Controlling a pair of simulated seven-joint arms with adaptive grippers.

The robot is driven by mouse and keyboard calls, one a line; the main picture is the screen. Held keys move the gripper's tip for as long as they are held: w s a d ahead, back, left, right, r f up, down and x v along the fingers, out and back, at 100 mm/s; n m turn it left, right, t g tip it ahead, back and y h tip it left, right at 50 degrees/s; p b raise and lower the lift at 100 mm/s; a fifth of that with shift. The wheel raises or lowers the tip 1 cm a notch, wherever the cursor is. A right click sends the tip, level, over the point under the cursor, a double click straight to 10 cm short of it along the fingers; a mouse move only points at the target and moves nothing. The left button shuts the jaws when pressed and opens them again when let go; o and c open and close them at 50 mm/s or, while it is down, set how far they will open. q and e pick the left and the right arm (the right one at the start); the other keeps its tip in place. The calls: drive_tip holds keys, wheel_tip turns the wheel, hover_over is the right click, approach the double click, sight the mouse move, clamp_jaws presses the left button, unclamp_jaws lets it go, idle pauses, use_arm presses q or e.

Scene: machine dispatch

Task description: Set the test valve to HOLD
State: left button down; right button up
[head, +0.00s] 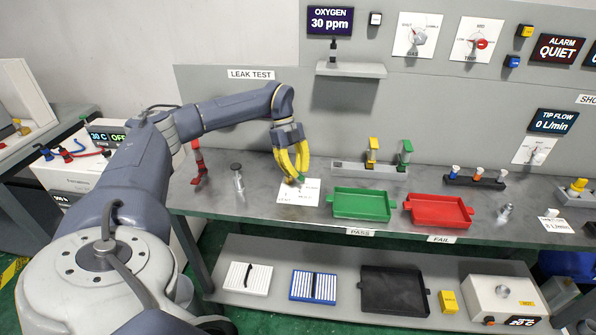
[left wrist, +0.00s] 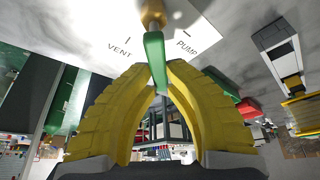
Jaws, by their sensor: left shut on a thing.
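The test valve is on a white plate (head: 297,197) on the bench under the LEAK TEST sign. In the left wrist view the plate (left wrist: 100,22) reads VENT on the left and PUMP on the right. The valve's green handle (left wrist: 154,55) runs from a brass-coloured pivot (left wrist: 152,14) between those two words. No HOLD label is readable. My left gripper (head: 295,178) reaches down over the plate. Its yellow fingers, also in the left wrist view (left wrist: 155,75), are shut on the handle's end. My right gripper is out of view.
A green tray (head: 361,190) and a red tray (head: 437,196) stand right of the plate. Behind them is a grey rack (head: 350,166) with yellow and green upright parts. A small metal cylinder (head: 238,180) and a red fixture (head: 198,165) stand to the left.

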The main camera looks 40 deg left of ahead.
use_arm(q)
drive_tip(key=c, duration=1.4)
unclamp_jaws()
drive_tip(key=shift+f, duration=0.1)
drive_tip(key=shift+o, duration=0.2)
drive_tip(key=v, duration=1.2)
drive_tip(key=shift+d, duration=0.15)
